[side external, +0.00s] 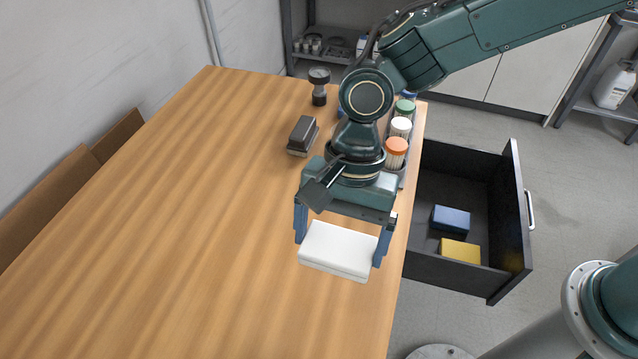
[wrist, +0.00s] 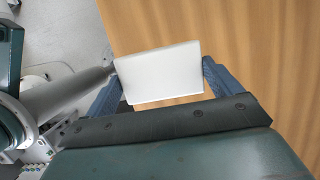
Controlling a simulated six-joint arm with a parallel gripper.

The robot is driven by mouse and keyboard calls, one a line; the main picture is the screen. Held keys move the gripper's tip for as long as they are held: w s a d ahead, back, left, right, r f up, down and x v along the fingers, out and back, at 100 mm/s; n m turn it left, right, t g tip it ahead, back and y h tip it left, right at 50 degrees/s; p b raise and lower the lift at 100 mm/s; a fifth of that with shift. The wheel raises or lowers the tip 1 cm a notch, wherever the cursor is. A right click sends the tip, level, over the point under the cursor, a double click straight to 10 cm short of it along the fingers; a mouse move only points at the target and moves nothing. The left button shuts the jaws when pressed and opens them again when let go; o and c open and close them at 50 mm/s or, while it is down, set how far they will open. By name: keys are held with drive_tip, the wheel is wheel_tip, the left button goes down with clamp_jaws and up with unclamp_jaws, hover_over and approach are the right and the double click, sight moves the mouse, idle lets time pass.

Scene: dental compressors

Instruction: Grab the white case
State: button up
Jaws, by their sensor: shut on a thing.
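The white case (side external: 339,249) is a flat rectangular box near the right edge of the wooden table. My gripper (side external: 340,246) is shut on it, with one blue finger at each short end. In the wrist view the white case (wrist: 160,72) sits between the two blue fingers of my gripper (wrist: 165,82). Whether the case touches the tabletop or is held just above it, I cannot tell.
The wooden table (side external: 190,230) is clear to the left. A dark-topped box (side external: 302,135), a dark dumbbell-shaped object (side external: 319,86) and a rack of capped jars (side external: 397,150) stand farther back. An open black drawer (side external: 462,195) at right holds a blue box (side external: 451,219) and a yellow box (side external: 460,251).

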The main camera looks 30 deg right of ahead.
sight(340, 241)
wheel_tip(340, 241, up, 10)
idle(0.4)
idle(0.6)
